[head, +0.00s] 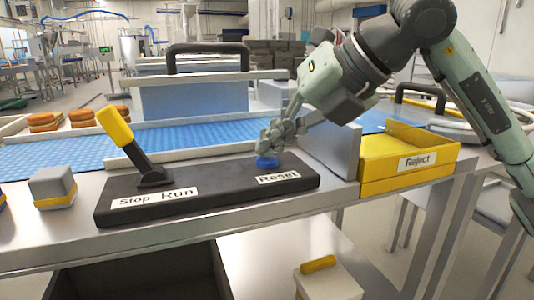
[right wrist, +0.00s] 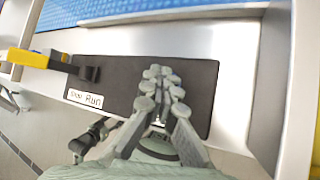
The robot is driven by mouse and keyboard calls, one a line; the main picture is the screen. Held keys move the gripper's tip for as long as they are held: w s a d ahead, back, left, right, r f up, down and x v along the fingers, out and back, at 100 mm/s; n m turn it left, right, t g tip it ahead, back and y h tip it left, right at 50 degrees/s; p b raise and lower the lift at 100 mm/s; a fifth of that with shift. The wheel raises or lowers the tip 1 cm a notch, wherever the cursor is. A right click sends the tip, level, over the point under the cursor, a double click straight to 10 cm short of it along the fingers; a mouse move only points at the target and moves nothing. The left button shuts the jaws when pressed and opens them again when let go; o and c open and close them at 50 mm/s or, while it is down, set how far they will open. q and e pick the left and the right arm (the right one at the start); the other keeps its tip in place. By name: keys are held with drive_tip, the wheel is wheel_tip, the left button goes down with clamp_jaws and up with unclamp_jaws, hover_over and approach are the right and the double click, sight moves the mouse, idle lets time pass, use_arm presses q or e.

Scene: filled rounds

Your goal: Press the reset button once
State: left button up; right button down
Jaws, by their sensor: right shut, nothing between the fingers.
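The reset button (head: 266,162) is a blue round cap on the right part of a black control panel (head: 225,185), just behind the label "Reset" (head: 278,177). My right gripper (head: 270,145) points down with its fingers shut and empty, the tips right over the button. I cannot tell whether the tips touch it or whether it is pressed in. In the right wrist view the shut fingers (right wrist: 160,78) lie over the panel (right wrist: 120,60) and hide the button and its label. My left gripper is in neither view.
A yellow-handled lever (head: 116,128) stands on the panel's left, by the "Stop Run" label (head: 155,197). A grey block with a yellow band (head: 52,187) sits farther left. A blue conveyor (head: 195,136) runs behind. A yellow reject bin (head: 405,165) stands to the right.

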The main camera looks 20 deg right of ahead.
sight(272, 159)
drive_tip(key=shift+r+p, duration=0.75)
drive_tip(key=shift+r, duration=0.15)
wheel_tip(272, 159, up, 5)
drive_tip(key=p, duration=0.4)
idle(0.6)
